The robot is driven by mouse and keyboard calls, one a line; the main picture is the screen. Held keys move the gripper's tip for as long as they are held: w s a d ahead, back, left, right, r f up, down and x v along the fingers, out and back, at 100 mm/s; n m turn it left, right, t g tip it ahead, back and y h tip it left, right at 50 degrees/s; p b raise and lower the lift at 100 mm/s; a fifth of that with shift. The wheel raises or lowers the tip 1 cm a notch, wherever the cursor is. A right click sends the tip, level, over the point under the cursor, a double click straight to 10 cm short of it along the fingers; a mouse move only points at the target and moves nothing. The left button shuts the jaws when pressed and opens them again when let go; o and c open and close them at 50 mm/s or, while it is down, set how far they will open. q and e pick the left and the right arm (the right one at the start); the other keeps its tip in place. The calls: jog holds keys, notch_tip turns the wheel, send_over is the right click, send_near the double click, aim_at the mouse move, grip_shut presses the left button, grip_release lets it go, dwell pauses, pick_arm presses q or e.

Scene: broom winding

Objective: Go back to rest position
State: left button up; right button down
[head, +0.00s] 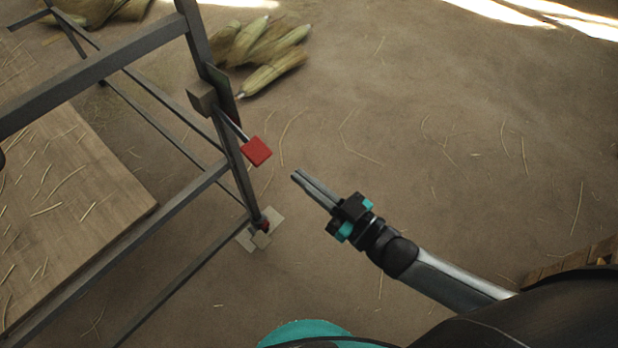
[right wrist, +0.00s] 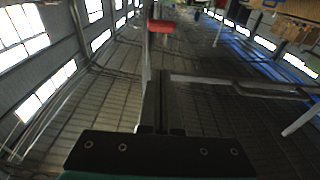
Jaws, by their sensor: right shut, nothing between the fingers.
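My right gripper (head: 297,176) is shut and empty in the head view, held in the air above the floor, with its fingers pointing up and left. It is just right of the red block (head: 257,151) on the end of a thin rod on the metal frame (head: 227,150), with a visible gap between them. In the right wrist view the shut fingers (right wrist: 160,80) point up the picture, and a red block (right wrist: 160,26) shows beyond their tips. My left gripper does not show in either view.
A wooden board (head: 75,205) with scattered straw lies inside the metal frame at left. Broom-straw bundles (head: 262,50) lie on the floor behind it. A wooden edge (head: 570,262) shows at lower right. The floor (head: 480,150) to the right is open, with loose straws.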

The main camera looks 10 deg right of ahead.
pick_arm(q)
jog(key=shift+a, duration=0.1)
pick_arm(e)
jog(key=shift+s+d, duration=0.2)
jog(key=shift+s, duration=0.05)
jog(key=shift+f, duration=0.1)
